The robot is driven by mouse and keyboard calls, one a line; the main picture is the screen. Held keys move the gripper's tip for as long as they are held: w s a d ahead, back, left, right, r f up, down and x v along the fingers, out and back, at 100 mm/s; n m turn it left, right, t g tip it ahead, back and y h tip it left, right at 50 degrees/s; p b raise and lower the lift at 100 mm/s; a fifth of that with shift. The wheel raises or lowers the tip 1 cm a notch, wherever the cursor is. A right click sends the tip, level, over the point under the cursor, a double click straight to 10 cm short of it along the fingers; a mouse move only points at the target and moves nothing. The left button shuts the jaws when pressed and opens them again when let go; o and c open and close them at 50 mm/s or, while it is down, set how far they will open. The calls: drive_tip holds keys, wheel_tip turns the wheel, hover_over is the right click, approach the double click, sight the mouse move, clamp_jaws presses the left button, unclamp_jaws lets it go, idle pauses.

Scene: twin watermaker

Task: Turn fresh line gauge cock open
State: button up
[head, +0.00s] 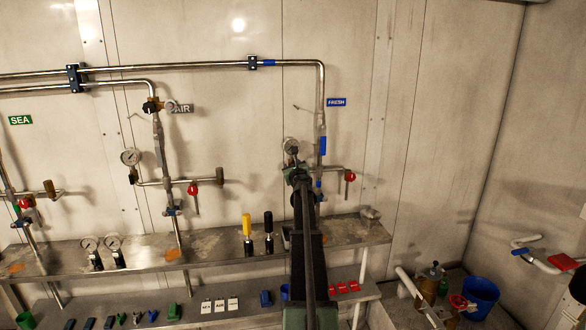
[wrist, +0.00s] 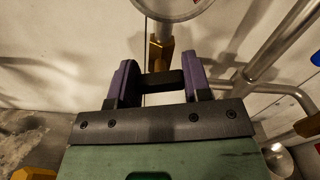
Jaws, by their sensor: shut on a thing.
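The fresh line is the steel pipe (head: 323,90) beside the blue FRESH sign (head: 336,102). A brass fitting (wrist: 160,52) stands below the gauge. In the wrist view my gripper (wrist: 162,82) has its purple fingers on either side of a short dark bar (wrist: 163,78) just below the brass, which looks like the gauge cock handle. My gripper is shut on it. My arm hides part of the branch in the head view.
A red-handled tap (head: 350,177) is close right of my gripper, and a blue lever (head: 323,146) is on the pipe. Black and yellow-topped bottles (head: 247,228) stand on the steel shelf (head: 210,250) below. A blue bucket (head: 481,295) is at lower right.

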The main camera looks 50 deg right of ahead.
drive_tip(key=shift+n, duration=2.1)
drive_tip(key=o, duration=0.9)
